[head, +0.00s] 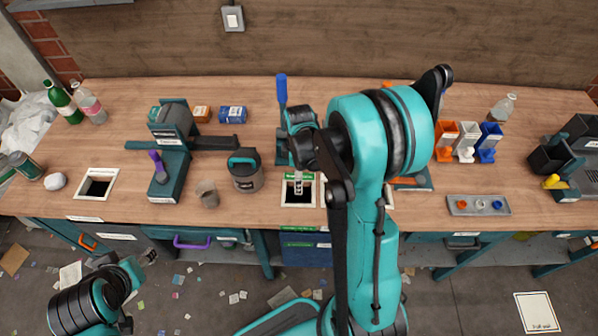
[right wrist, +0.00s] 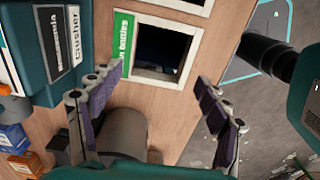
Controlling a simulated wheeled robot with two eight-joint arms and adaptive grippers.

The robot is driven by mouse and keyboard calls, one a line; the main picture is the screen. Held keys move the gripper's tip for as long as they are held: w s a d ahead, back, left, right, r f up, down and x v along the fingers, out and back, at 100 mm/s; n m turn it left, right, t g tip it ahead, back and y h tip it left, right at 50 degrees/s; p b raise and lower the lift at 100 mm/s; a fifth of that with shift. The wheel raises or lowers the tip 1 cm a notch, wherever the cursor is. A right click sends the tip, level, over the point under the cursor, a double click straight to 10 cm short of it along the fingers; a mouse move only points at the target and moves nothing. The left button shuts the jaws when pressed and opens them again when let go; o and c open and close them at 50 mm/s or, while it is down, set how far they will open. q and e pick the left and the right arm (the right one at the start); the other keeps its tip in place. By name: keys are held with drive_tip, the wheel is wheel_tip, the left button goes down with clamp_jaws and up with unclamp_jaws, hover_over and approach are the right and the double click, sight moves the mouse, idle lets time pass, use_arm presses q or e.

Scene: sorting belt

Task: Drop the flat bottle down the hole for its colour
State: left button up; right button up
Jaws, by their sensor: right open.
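The hole with the green bottles label (head: 299,205) is a square, white-framed opening in the middle of the bench. It shows in the right wrist view (right wrist: 162,50), dark inside, with its green label (right wrist: 122,40) beside it. My right gripper (right wrist: 165,108) is open above the bench by this hole, with nothing visible between its fingers; in the head view, the arm partly hides it. I cannot pick out a flat bottle in either view. My left gripper (head: 150,257) is low in front of the bench at the left, too small to judge.
The manual crusher (head: 281,100) stands behind the hole. A green bottle (head: 62,102) and a clear bottle (head: 92,108) stand at the left end. Another clear bottle (head: 503,107) stands far right.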

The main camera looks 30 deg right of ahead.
wheel_tip(320, 180, up, 12)
idle(0.4)
idle(0.6)
drive_tip(key=s+a+m+t+b, duration=0.3)
drive_tip(key=s+a+m+t, duration=0.4)
drive_tip(key=s+a+m, duration=0.3)
drive_tip(key=shift+s+a+r+m, duration=0.35)
drive_tip(key=shift+s+m, duration=0.2)
drive_tip(key=shift+m, duration=0.25)
drive_tip(key=shift+f, duration=0.1)
idle(0.8)
